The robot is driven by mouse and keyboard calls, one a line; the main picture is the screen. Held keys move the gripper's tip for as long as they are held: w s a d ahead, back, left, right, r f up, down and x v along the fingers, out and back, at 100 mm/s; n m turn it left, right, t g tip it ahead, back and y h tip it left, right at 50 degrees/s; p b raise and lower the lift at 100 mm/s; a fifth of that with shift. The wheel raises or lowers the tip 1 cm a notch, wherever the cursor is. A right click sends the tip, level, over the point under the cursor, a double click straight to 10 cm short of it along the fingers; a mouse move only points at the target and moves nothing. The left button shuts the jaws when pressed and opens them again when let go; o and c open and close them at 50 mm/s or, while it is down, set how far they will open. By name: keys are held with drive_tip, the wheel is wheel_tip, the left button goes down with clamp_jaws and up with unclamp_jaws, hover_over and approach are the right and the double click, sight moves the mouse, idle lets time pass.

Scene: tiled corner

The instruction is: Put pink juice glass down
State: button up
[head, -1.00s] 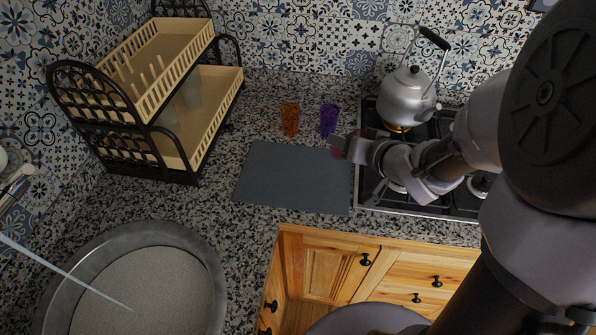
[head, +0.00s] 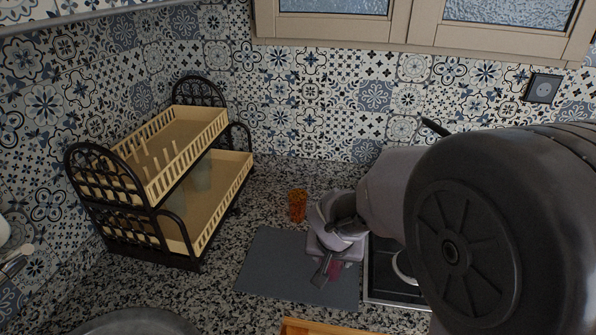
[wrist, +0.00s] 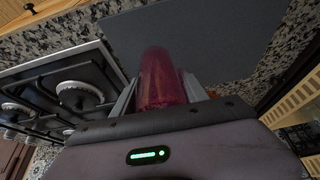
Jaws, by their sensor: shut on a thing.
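The pink juice glass (wrist: 160,80) is a translucent deep-pink tumbler between the two fingers of my gripper (wrist: 163,98) in the wrist view. In the head view my gripper (head: 327,270) points down over the right part of the grey mat (head: 270,270), and a bit of the pink glass (head: 336,270) shows beside the fingers. My gripper is shut on the glass. I cannot tell whether the glass touches the mat. The mat also shows beyond the glass in the wrist view (wrist: 215,42).
An orange glass (head: 297,205) stands on the speckled counter behind the mat. A two-tier dish rack (head: 165,190) stands to the left. The stove (head: 385,275) is right of the mat, partly hidden by my arm. The mat's left part is clear.

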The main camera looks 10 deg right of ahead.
drive_tip(key=w, duration=0.3)
drive_tip(key=w+f, duration=0.1)
drive_tip(key=w, duration=0.1)
drive_tip(key=shift+d, duration=0.35)
wheel_tip(320, 180, down, 3)
drive_tip(key=shift+f+b, duration=0.2)
drive_tip(key=shift+b, duration=0.85)
drive_tip(key=shift+r, duration=0.2)
drive_tip(key=shift+f, duration=0.15)
drive_tip(key=o, duration=1.6)
drive_tip(key=shift+c, duration=0.2)
